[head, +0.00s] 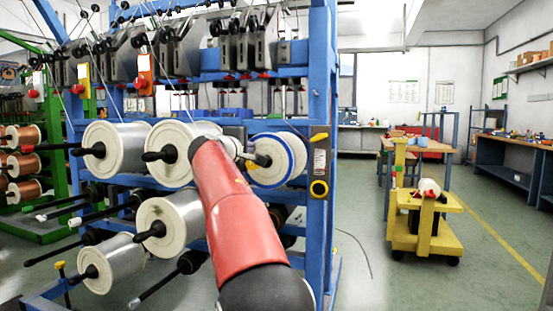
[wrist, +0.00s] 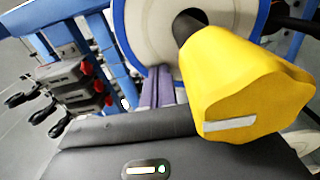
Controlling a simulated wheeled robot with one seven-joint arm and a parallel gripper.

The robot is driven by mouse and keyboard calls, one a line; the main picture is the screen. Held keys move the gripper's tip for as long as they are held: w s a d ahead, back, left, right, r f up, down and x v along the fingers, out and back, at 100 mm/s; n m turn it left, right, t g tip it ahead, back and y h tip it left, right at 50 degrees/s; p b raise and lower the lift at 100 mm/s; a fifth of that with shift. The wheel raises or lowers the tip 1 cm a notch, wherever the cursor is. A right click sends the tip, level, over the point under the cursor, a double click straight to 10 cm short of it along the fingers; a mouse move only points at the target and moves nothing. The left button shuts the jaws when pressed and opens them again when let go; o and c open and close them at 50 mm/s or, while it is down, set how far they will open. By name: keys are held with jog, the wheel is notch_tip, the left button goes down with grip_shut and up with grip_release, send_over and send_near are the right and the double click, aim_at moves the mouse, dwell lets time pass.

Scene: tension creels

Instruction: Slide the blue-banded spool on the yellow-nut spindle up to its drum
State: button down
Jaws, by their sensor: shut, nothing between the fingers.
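The blue-banded spool (head: 295,152) is on the blue rack, with a white face and a blue rim. In the wrist view its pale flange and blue band (wrist: 119,22) fill the top middle. The large yellow nut (wrist: 245,85) is close to the camera on the dark spindle (wrist: 187,27), in front of the spool. My gripper (head: 262,160) is in front of the spool's face. In the wrist view its two fingers (wrist: 158,72) are shut and empty, left of the nut, tips near the flange; contact is unclear. The drum and any gap are hidden.
Several wire spools (head: 116,150) sit on spindles left of my arm. A yellow cart (head: 425,225) stands on open floor at right. Dark brackets (wrist: 75,82) show left in the wrist view.

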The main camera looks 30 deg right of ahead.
jog(key=shift+p+x, duration=0.6)
jog(key=shift+x, duration=0.45)
jog(key=shift+p+x, duration=0.65)
jog(key=shift+x, duration=0.3)
dwell(1.1)
jog(key=shift+s+a+b, duration=0.35)
jog(key=shift+a+b, duration=0.05)
jog(key=shift+b, duration=0.1)
jog(key=b+v, duration=0.3)
jog(key=v, duration=0.3)
dwell(0.5)
